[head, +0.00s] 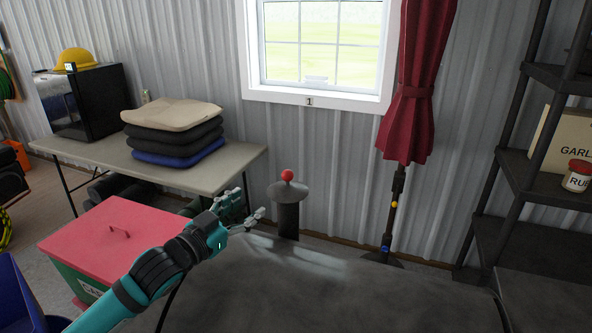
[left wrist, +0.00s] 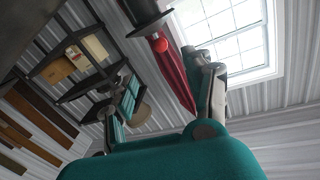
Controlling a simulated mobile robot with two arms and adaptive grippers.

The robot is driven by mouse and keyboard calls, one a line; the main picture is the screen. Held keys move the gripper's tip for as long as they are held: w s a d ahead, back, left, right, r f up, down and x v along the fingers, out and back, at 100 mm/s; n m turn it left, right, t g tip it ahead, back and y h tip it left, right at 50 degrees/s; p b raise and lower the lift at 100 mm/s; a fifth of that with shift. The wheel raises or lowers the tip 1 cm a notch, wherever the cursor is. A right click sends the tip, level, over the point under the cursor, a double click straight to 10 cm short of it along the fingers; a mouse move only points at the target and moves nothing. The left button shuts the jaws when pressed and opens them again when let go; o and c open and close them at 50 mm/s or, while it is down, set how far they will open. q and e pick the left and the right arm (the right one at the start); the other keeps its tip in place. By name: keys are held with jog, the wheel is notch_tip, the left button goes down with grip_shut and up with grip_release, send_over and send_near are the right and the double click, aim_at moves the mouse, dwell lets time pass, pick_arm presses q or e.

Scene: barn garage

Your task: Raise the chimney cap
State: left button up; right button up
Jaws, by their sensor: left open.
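The chimney cap (head: 288,192) is a grey round disc with a red ball knob (head: 287,175) on top. It sits on a dark upright pipe (head: 287,221) below the window. In the left wrist view the cap (left wrist: 149,23) and its red knob (left wrist: 160,45) show at the top, tilted by the camera. My left gripper (head: 253,196) is open and empty, just left of the cap and apart from it in the head view. Its spread fingers (left wrist: 168,90) show in the left wrist view. My right gripper is not in view.
A dark grey covered surface (head: 330,295) fills the front. A red-lidded box (head: 105,240) stands at left, before a table (head: 215,165) with stacked cushions (head: 172,130). A red curtain (head: 410,120) hangs right of the cap. A dark shelf (head: 540,180) stands at far right.

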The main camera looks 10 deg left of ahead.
pick_arm(q)
jog(key=p, duration=0.2)
send_near(284, 178)
jog(key=p+x, duration=0.2)
jog(key=x, duration=0.8)
jog(key=shift+w+d, duration=0.1)
jog(key=shift+w, duration=0.1)
jog(key=shift+w+d, duration=0.2)
jog(key=shift+w, duration=0.3)
grip_shut()
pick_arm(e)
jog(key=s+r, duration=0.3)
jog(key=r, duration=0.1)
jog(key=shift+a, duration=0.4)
pick_arm(q)
jog(key=shift+w, duration=0.15)
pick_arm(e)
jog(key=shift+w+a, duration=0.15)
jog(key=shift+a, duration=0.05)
